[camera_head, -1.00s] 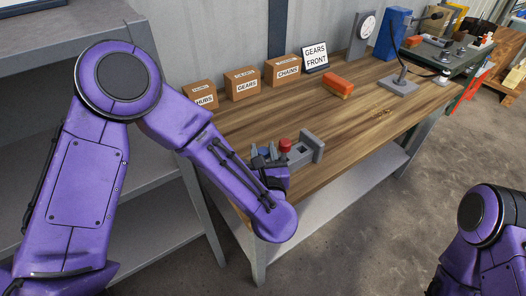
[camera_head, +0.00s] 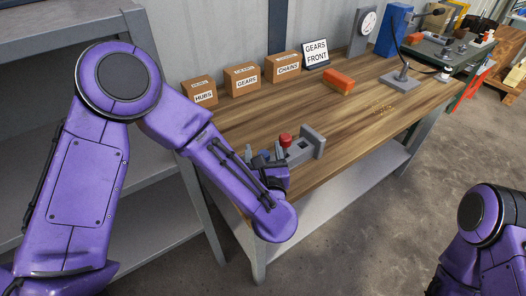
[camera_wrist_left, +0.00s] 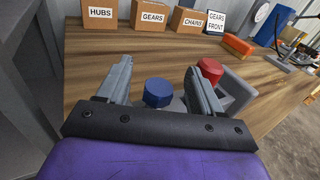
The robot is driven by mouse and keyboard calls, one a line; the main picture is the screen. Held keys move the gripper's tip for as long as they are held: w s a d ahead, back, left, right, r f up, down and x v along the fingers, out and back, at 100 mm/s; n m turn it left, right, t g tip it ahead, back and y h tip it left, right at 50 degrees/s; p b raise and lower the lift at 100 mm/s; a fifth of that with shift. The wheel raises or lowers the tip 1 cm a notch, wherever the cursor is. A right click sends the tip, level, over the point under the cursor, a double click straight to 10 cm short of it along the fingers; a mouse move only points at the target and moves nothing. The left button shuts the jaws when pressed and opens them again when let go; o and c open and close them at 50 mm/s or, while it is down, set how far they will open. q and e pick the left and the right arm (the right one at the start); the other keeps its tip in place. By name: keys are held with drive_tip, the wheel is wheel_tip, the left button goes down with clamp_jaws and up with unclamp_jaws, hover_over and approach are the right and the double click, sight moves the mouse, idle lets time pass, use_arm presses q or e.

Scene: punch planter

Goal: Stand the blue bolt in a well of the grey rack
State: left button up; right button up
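The blue bolt (camera_wrist_left: 158,93) shows its hexagonal head between the two fingers of my left gripper (camera_wrist_left: 160,88) in the left wrist view, with a gap on each side. My left gripper (camera_head: 265,153) is open, low over the near end of the bench. The bolt's shank is hidden, so I cannot tell whether it stands in a well. The grey rack (camera_head: 307,148) lies just right of the gripper and also shows in the left wrist view (camera_wrist_left: 238,92). A red bolt (camera_head: 285,140) stands at the rack, just beyond the right finger. My right gripper is out of view.
Cardboard boxes marked HUBS (camera_head: 199,93), GEARS (camera_head: 241,77) and CHAINS (camera_head: 283,66) line the back of the wooden bench (camera_head: 345,125). A sign (camera_head: 317,53) and an orange block (camera_head: 338,81) are farther along. The middle of the bench is clear.

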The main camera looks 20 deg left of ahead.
use_arm(q)
drive_tip(key=b+v, duration=0.1)
drive_tip(key=v, duration=0.9)
drive_tip(key=shift+s, duration=0.2)
drive_tip(key=shift+d, duration=0.15)
